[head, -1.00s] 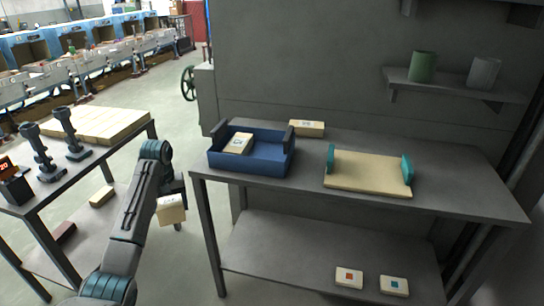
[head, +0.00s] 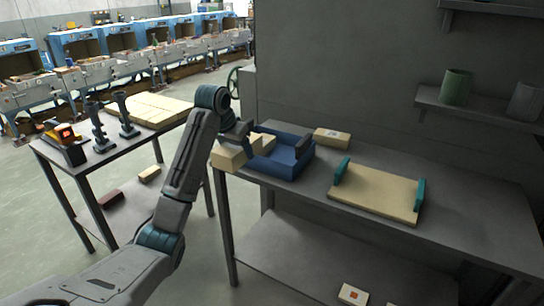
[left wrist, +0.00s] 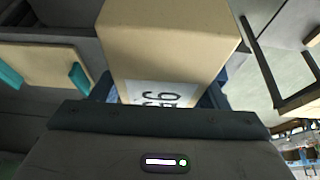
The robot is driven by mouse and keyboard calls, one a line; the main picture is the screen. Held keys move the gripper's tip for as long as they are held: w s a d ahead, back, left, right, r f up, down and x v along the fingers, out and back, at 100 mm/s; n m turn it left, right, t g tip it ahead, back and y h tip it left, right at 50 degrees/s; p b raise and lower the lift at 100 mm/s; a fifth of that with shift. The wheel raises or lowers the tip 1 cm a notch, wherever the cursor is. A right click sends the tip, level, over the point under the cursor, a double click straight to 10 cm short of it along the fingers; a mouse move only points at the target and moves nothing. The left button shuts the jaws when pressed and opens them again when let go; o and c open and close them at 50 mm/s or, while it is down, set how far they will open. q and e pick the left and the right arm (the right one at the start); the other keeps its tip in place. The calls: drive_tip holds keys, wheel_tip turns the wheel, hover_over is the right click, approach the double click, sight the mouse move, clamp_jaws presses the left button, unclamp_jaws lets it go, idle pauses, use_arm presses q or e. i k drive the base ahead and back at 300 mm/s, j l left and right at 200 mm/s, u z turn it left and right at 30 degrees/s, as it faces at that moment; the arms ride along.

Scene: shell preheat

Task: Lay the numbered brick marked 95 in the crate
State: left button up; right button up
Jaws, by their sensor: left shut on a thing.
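My left gripper (head: 238,142) is shut on a pale tan brick (head: 228,158), held at the left side of the blue crate (head: 290,168). In the left wrist view the same brick (left wrist: 165,40) fills the middle, with a white label whose dark digits look like 95, partly cut off by the gripper. The crate stands on the grey table, and its left wall is hidden behind the held brick and gripper. Another pale brick (head: 264,142) lies inside the crate, partly covered by my gripper. My right gripper is not in view.
A loose brick (head: 332,138) lies behind the crate. A wooden board with teal ends (head: 375,192) lies to its right. Another brick (head: 353,294) is on the lower shelf. A second table (head: 75,160) stands at left. The right part of the tabletop is clear.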

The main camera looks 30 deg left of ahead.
sight(286, 160)
drive_tip(key=i+l, duration=0.1)
drive_tip(key=i, duration=0.9)
